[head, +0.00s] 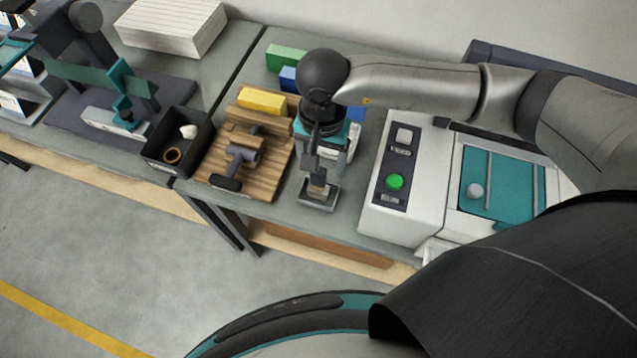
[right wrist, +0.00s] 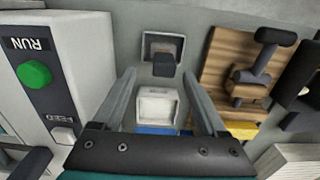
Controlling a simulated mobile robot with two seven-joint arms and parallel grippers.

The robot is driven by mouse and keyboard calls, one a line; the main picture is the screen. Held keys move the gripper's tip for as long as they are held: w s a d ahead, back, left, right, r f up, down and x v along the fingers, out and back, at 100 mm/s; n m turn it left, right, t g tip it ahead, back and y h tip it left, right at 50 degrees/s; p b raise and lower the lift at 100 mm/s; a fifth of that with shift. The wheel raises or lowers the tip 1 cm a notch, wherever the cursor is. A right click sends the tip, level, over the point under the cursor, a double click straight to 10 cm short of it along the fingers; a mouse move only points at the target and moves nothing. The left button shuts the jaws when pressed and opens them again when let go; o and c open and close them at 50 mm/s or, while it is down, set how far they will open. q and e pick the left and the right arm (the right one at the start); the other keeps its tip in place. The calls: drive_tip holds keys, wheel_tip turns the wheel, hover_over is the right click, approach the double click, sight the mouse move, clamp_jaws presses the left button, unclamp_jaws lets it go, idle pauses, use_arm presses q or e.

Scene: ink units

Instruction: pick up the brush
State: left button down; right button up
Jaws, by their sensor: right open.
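A small dark-grey upright piece, which looks like the brush (right wrist: 163,65), stands at a shallow grey tray (right wrist: 150,42) in the right wrist view. My right gripper (head: 314,165) is just above and behind the tray. In the right wrist view my right gripper (right wrist: 160,78) is open, its fingers apart and the piece just beyond the tips. I cannot tell whether they touch. My left gripper is out of view.
A white open-topped container (right wrist: 157,105) lies below and between the fingers. A wooden rack (head: 270,180) holding a grey T-shaped tool (head: 241,155) is left of the tray. A white control box (head: 408,180) with a green button is close on the right. A black bin (head: 170,145) stands farther left.

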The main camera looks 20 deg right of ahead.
sight(319, 173)
drive_tip(key=f, duration=0.3)
drive_tip(key=shift+a+f, duration=0.25)
drive_tip(key=shift+a, duration=0.05)
drive_tip(key=shift+f, duration=0.65)
drive_tip(key=shift+c, duration=0.2)
drive_tip(key=shift+w, duration=0.1)
clamp_jaws()
